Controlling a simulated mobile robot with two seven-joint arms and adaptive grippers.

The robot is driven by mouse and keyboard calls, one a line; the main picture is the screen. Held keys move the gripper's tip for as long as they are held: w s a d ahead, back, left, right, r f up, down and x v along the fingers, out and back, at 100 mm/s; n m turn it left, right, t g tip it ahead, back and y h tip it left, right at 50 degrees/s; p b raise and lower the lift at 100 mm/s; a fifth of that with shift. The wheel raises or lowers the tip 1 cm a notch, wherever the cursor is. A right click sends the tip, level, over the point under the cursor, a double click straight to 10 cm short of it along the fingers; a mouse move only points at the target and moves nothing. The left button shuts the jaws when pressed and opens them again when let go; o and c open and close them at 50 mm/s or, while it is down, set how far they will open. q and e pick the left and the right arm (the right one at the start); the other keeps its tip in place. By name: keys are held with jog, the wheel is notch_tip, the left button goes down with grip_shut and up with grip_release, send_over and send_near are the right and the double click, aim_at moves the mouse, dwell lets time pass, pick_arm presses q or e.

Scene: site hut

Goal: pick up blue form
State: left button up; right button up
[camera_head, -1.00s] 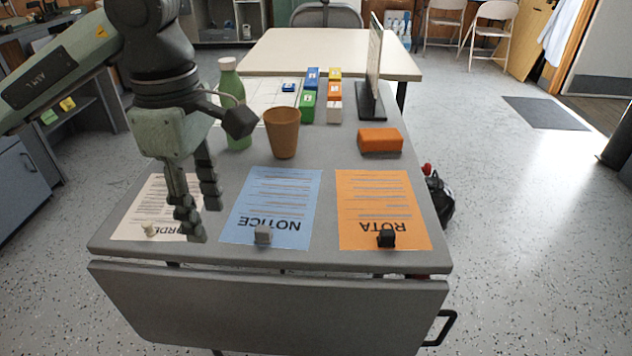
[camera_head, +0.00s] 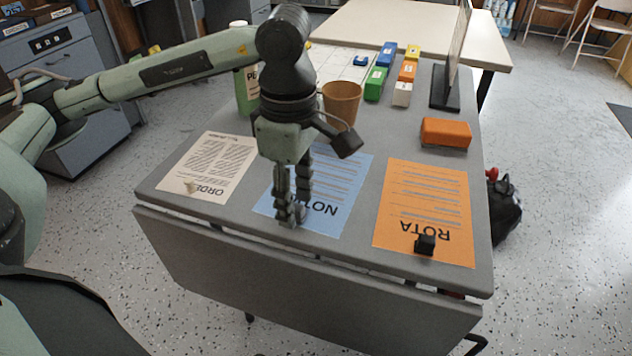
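The blue form (camera_head: 338,190), a printed sheet headed NOTICE, lies flat on the grey table (camera_head: 350,238), between a cream sheet and an orange sheet. My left gripper (camera_head: 291,216) points down over the blue form's left part. Its fingertips are at the form's near edge, where the small grey block stands on the sheet; the fingers mostly hide that block. I cannot tell whether they touch or grip the block or the paper. The fingers cover part of the heading. My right gripper is not in view.
A cream sheet (camera_head: 212,165) and an orange sheet (camera_head: 424,205) with a black block (camera_head: 425,244) flank the form. Behind are a brown cup (camera_head: 342,103), a green bottle (camera_head: 243,90), an orange brick (camera_head: 446,132), several coloured boxes and an upright sign (camera_head: 459,55).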

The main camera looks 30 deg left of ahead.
pick_arm(q)
jog(key=shift+f, duration=0.25)
grip_shut()
